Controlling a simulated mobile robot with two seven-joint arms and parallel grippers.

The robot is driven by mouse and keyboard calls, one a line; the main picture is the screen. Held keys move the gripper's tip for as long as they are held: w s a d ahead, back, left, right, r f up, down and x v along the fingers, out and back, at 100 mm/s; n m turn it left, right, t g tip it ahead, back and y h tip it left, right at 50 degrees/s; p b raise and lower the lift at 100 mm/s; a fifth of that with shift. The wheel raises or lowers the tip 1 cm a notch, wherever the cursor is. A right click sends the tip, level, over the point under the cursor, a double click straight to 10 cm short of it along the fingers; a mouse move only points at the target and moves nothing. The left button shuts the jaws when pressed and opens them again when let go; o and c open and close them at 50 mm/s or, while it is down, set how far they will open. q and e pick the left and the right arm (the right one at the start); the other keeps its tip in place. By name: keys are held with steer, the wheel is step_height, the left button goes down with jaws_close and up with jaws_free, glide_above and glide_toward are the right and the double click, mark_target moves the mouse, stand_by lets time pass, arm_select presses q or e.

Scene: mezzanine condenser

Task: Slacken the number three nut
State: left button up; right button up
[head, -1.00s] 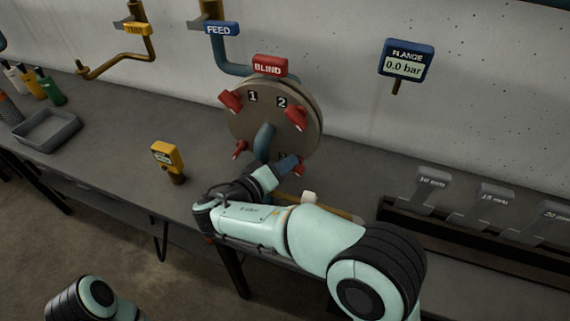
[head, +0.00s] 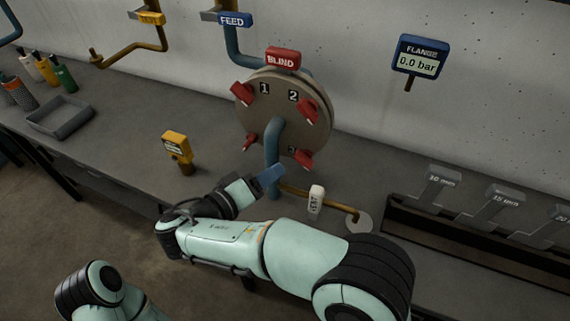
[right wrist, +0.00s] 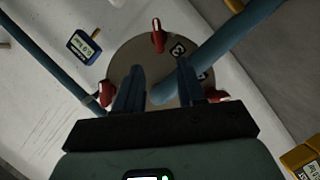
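The round grey-brown flange (head: 255,120) stands on the bench with several red nuts, the number labels beside them and a red BLIND tag (head: 283,59) on top. The number three nut (head: 304,158) is at its lower right, beside a partly shaded 3. In the right wrist view that nut (right wrist: 157,38) is at the top, next to the 3 label (right wrist: 178,48). My right gripper (head: 272,176) is below and left of the nut, apart from it. In the right wrist view its two fingers (right wrist: 158,82) are spread with nothing held between them. My left gripper is out of view.
A blue pipe (head: 272,150) curves from the flange's middle, close to my right gripper. A white vent handle (head: 316,199) on a brass pipe stands right of it. A yellow gauge (head: 176,147) stands left. The blue flange gauge (head: 419,56) reads 0.0 bar.

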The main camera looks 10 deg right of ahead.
steer(key=shift+v, duration=2.25)
steer(key=shift+f, duration=0.15)
